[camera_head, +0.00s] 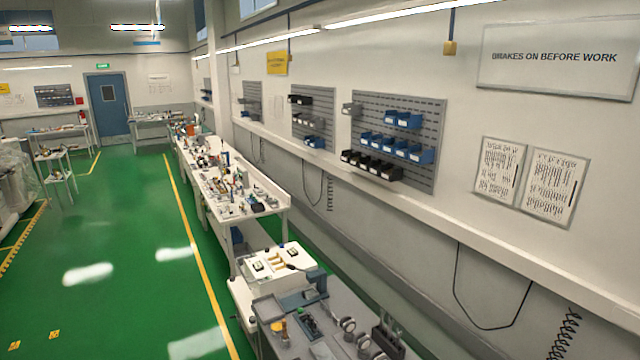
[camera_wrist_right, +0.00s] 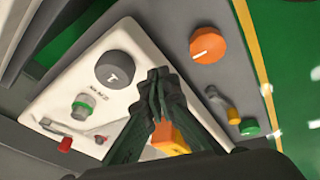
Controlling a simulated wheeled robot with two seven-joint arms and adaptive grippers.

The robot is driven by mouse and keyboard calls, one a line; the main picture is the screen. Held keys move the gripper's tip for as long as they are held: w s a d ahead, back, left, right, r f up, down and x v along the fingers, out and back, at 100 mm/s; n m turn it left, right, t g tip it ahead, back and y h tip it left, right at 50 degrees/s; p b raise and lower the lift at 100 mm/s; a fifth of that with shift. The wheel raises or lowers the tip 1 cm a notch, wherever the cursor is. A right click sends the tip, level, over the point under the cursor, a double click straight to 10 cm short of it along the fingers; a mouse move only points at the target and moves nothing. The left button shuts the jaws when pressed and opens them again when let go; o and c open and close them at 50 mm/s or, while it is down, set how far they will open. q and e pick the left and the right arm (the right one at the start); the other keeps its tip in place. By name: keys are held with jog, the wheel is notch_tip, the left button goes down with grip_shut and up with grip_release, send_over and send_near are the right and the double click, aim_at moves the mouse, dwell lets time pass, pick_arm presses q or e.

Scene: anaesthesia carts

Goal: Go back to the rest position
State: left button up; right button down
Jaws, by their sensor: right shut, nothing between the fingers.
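My right gripper (camera_wrist_right: 158,82) shows in the right wrist view, with its dark fingers shut together and nothing between them. I cannot tell the exact height of the fingers over the panel. Neither gripper shows in the head view. My left gripper is in no view.
An orange knob (camera_wrist_right: 208,44) and a green knob (camera_wrist_right: 249,126) sit right of the panel. In the head view, a white-topped cart (camera_head: 290,250) and grey bench (camera_head: 262,312) stand near the wall. Green floor (camera_head: 120,230) lies open to the left.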

jog(key=s+a+f+g+y, duration=0.1)
jog(key=s+a+f, duration=0.2)
jog(key=s+a, duration=0.4)
jog(key=s+a+f+g, duration=0.1)
jog(key=s+a+f, duration=0.25)
jog(key=s, duration=0.45)
notch_tip(320, 180, down, 20)
jog(key=s+b, duration=0.1)
jog(key=b, duration=2)
jog(key=shift+a+r+m+g, duration=0.15)
jog(key=shift+r+m+g, duration=0.05)
jog(key=shift+m+g, duration=0.1)
jog(key=shift+s, duration=0.1)
